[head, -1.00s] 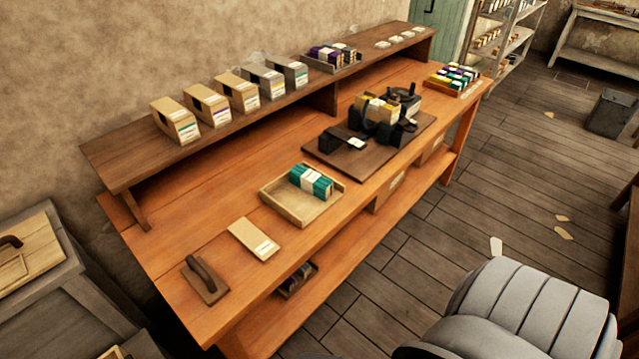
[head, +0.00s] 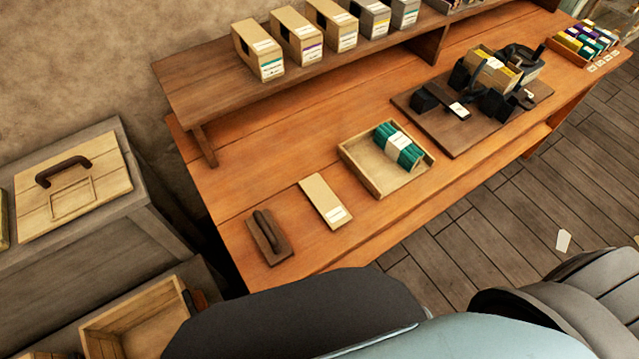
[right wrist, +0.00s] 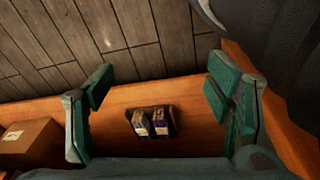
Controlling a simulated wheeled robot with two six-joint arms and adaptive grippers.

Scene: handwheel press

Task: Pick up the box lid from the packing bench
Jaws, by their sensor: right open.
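A flat tan rectangular piece with a white label, which looks like the box lid (head: 325,202), lies on the orange wooden packing bench (head: 290,150) in the head view. It lies between a dark wooden block with a handle (head: 268,237) and a shallow wooden tray (head: 362,172). My right gripper (right wrist: 160,92) shows in the right wrist view with its green-padded fingers spread wide and nothing between them. Behind the fingers is an orange wood surface with a small dark holder of packs. The lid is not recognisable in that view. My left gripper is not in view.
The tray holds a banded teal bundle (head: 398,146). A press (head: 490,80) on a dark board stands farther right. Card boxes (head: 258,50) line the raised shelf. A crate with a handled wooden cover (head: 75,190) stands at left. A brown box (right wrist: 28,142) shows in the wrist view.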

